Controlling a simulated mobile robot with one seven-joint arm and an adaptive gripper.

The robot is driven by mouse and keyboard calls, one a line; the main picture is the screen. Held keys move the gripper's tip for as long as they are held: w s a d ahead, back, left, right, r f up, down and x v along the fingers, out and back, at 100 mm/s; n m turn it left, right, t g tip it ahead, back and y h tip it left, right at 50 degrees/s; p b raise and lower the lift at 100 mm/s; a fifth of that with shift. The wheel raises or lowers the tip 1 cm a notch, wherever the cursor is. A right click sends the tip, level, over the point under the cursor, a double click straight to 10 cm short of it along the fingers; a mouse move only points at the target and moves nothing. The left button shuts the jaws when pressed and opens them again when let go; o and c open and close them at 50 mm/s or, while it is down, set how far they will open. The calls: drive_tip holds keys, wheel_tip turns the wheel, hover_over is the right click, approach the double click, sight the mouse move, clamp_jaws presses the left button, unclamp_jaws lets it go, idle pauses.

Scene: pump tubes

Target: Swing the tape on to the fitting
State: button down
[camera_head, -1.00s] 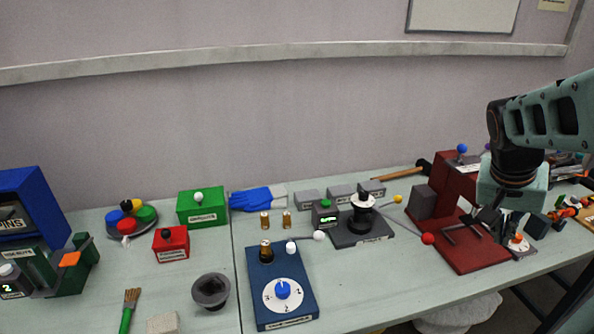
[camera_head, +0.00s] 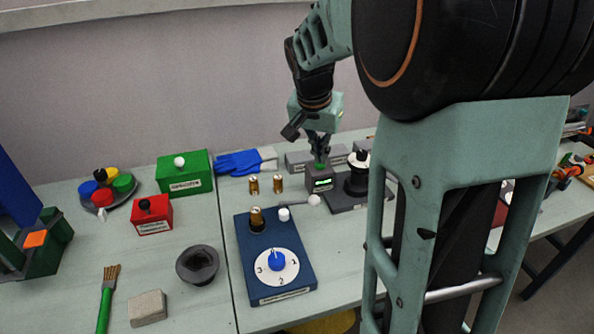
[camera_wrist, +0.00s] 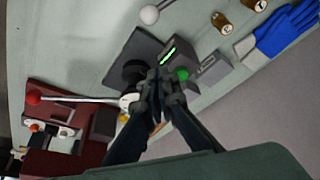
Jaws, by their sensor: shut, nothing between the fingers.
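A dark station (camera_head: 343,205) carries a black-and-white spool (camera_head: 357,185), likely the tape, and a small grey box with a green display (camera_head: 320,183) and a green button (camera_head: 319,167). A white-ball lever (camera_head: 314,200) is at its left. My gripper (camera_head: 319,158) is shut and empty, pointing down over the box; contact with the button is unclear. In the wrist view, the fingertips (camera_wrist: 158,98) are beside the green button (camera_wrist: 182,74), in front of the spool. My arm hides the station's right side.
Two more brass fittings (camera_head: 266,184) stand behind the blue block. Grey blocks (camera_head: 302,160) are behind the station. Blue gloves (camera_head: 240,162), a green box (camera_head: 185,174), a red box (camera_head: 151,213) and a dark cup (camera_head: 198,265) lie left. A red fixture (camera_wrist: 75,125) shows in the wrist view.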

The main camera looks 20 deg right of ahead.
sight(314, 200)
drive_tip(key=shift+f, duration=0.15)
wheel_tip(314, 200, down, 10)
drive_tip(key=shift+s+a, duration=0.2)
drive_tip(key=shift+a, duration=0.05)
idle(0.6)
idle(0.4)
